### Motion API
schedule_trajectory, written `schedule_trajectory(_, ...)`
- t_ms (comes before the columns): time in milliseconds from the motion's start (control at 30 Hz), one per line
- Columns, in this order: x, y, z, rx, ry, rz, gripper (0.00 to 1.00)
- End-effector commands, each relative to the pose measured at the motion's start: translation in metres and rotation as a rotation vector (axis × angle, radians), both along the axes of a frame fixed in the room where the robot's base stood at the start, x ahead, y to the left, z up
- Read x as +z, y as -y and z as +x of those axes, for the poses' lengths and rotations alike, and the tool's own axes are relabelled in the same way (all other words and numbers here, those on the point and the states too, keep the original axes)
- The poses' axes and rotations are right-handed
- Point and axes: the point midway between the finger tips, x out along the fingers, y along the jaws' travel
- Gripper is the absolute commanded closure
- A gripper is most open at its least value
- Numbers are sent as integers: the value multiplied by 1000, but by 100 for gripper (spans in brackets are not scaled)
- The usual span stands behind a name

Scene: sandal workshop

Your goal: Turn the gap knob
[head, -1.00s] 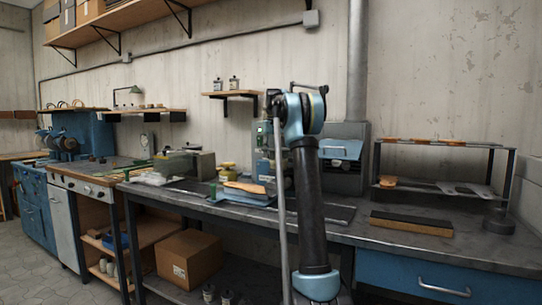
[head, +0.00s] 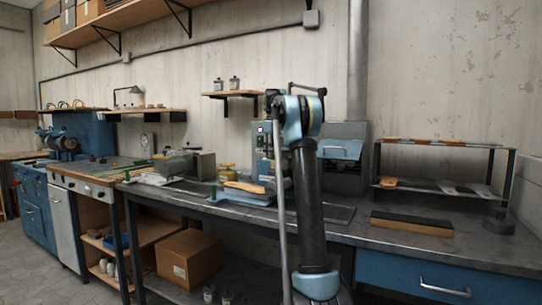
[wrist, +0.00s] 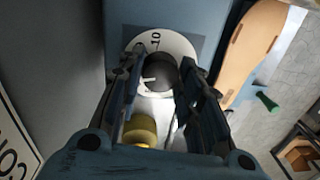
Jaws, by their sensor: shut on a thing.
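The gap knob (wrist: 161,70) is a dark round knob with a white pointer line, in the middle of the wrist view. It sits on a white round dial plate (wrist: 181,44) marked 10, on a blue machine face. My gripper (wrist: 158,84) is shut on the knob, with one finger on either side. The fingers hide parts of the knob and the dial. In the head view the blue machine (head: 262,140) stands on the bench, partly behind my arm. The gripper and knob are hidden there.
A yellow round part (wrist: 140,130) lies below the knob in the wrist view. A tan sole-shaped piece (wrist: 252,45) lies to the right, with a green part (wrist: 267,101) near it. A rack (head: 440,187) stands at the right on the dark bench (head: 375,232).

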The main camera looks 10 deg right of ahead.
Motion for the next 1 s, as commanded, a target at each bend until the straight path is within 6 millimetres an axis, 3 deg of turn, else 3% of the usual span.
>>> schedule_trajectory(500, 0, 1, 1, 19, 2, -1, 91)
schedule_trajectory(533, 0, 1, 1, 19, 2, -1, 63)
schedule_trajectory(600, 0, 1, 1, 19, 2, -1, 47)
schedule_trajectory(1000, 2, 0, 0, 19, 1, 0, 46)
